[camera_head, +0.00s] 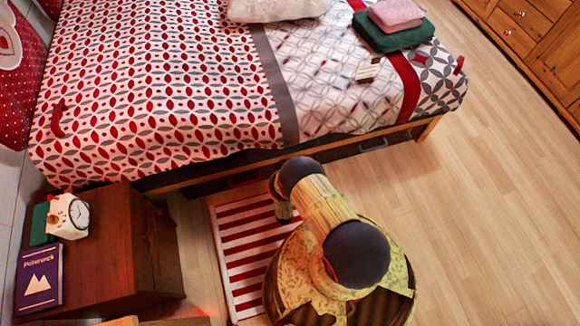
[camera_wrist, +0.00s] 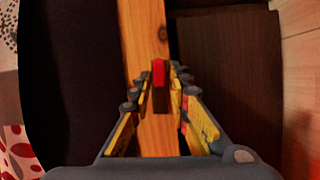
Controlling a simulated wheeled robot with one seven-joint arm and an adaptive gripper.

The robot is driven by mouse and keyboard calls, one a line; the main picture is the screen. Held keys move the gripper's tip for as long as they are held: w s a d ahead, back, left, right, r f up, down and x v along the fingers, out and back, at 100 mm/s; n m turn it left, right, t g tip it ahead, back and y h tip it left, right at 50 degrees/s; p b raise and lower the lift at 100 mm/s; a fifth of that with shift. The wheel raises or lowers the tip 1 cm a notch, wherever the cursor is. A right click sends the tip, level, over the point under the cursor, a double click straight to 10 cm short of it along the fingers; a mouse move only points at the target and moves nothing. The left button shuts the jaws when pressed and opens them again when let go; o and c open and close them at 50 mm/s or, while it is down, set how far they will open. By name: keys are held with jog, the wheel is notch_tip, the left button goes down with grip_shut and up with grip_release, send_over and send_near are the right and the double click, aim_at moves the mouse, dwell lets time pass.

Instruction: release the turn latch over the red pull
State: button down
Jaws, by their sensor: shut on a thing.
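In the wrist view, my gripper (camera_wrist: 161,78) has its yellow fingers on either side of a small red block (camera_wrist: 159,72) and is shut on it. The block's top is bright red and its near face is a darker red-brown. It stands against the light wooden bed rail (camera_wrist: 147,32). I cannot tell whether this block is the turn latch or the red pull, and no second such piece is clear. A dark drawer panel (camera_wrist: 228,85) lies right of the rail. In the head view my arm hides the gripper and the block at the bed's side.
The bed (camera_head: 160,90) has a patterned cover. A brown nightstand (camera_head: 110,255) with a cat clock (camera_head: 68,216) and a blue book (camera_head: 39,278) stands at left. A red-striped rug (camera_head: 240,250) lies beside my base. The wooden floor (camera_head: 480,200) at right is clear.

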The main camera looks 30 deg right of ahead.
jog(key=shift+r+n+t, duration=0.15)
jog(key=shift+n+t, duration=0.15)
jog(key=shift+n, duration=0.2)
jog(key=c, duration=1.9)
grip_release()
jog(key=shift+a, duration=0.1)
jog(key=v, duration=1.2)
